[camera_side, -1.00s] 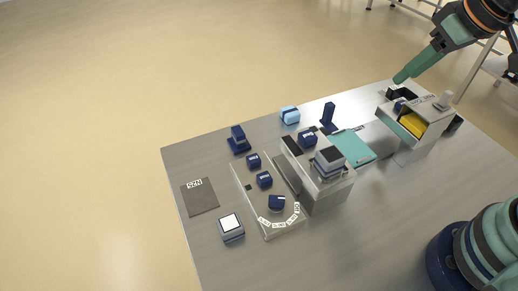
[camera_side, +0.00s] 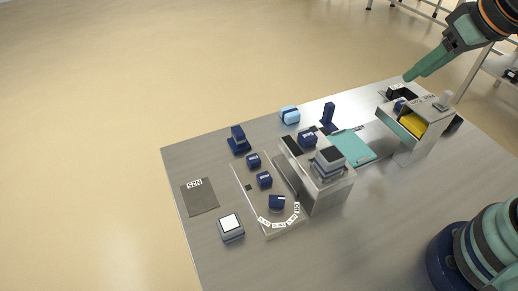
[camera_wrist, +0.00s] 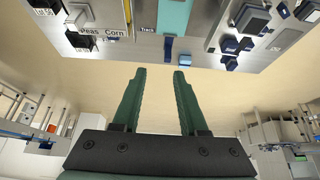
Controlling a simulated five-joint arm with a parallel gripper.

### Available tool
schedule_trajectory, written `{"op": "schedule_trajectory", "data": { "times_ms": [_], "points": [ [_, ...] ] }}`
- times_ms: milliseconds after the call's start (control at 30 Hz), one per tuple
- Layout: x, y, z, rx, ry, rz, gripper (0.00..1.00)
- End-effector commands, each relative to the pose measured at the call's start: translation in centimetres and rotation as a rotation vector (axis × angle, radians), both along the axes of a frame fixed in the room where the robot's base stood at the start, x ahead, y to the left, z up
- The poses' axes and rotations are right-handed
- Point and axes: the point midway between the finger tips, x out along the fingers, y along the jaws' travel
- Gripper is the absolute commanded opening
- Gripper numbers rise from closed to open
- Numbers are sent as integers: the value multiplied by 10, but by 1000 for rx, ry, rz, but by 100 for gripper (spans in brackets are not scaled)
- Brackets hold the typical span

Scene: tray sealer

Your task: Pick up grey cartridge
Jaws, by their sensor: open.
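My gripper (camera_wrist: 159,75) is open and empty, with two green fingers apart in the wrist view. In the side view my gripper (camera_side: 407,78) is at the back right, above and behind the small dark holder (camera_side: 401,93) at the table's far edge. I cannot tell for sure which thing is the grey cartridge. A grey block with a white top (camera_side: 231,227) stands at the front left of the table. Another grey block (camera_side: 329,158) sits on the steel machine in the middle, and a small grey block (camera_side: 444,100) is on top of the right-hand steel housing.
The steel housing (camera_side: 408,157) at right holds a yellow part. A teal plate (camera_side: 357,148) lies beside the middle machine. A clear panel (camera_side: 258,213) carries dark blue knobs. A dark mat (camera_side: 199,199) lies at left.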

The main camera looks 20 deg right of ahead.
Motion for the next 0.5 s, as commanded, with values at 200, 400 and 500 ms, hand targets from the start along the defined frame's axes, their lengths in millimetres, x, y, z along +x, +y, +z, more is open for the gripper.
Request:
{"op": "schedule_trajectory", "data": {
  "times_ms": [200,400,500],
  "points": [
    [0,0,0,0,0,0,69],
    [0,0,0,0,0,0,88],
    [0,0,0,0,0,0,88]
  ]
}}
